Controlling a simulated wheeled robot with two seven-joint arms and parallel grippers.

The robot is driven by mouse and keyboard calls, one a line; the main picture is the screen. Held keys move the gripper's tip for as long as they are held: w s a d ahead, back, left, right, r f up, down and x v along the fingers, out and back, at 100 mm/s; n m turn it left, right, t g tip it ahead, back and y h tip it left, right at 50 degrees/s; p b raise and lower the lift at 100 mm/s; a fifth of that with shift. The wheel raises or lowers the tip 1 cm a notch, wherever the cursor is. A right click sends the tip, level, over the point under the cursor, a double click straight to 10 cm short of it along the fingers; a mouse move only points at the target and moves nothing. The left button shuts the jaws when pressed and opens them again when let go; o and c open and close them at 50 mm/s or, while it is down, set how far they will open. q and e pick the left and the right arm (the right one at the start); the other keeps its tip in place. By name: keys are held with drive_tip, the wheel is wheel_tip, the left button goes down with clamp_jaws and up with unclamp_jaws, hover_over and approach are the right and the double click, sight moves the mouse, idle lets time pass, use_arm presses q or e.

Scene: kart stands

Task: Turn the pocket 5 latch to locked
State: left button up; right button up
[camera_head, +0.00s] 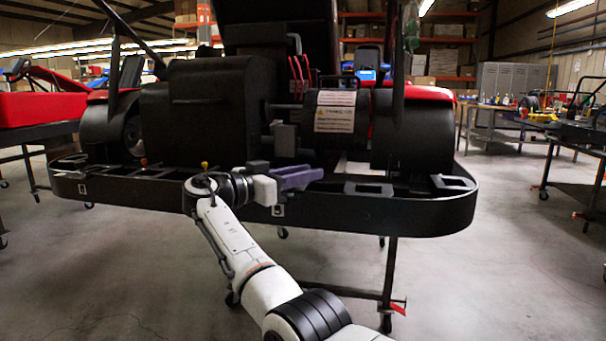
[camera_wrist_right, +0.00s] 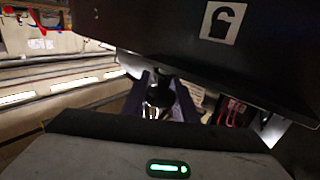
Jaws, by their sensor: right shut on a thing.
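My right gripper (camera_head: 305,177), with purple fingers, reaches the front rim of the black kart's rear tray (camera_head: 400,218). In the right wrist view the purple fingers (camera_wrist_right: 160,95) are shut around a small, shiny dark metal piece (camera_wrist_right: 159,98), which looks like the latch. The fingers hide it in the head view. I cannot read the latch's angle or the pocket number. My left gripper is not in view.
A yellow knob (camera_head: 204,165) and an orange knob (camera_head: 144,162) stand along the tray's rim to the left. The black kart body (camera_head: 195,120) rises behind. A stand leg (camera_head: 390,270) is below right. The floor in front is open.

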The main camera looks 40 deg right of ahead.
idle(0.5)
drive_tip(key=o, duration=1.1)
drive_tip(key=shift+d, duration=0.1)
drive_tip(key=shift+c, duration=0.2)
drive_tip(key=a+p, duration=0.1)
drive_tip(key=a, duration=0.9)
drive_tip(key=shift+s+a, duration=0.2)
drive_tip(key=shift+s, duration=0.05)
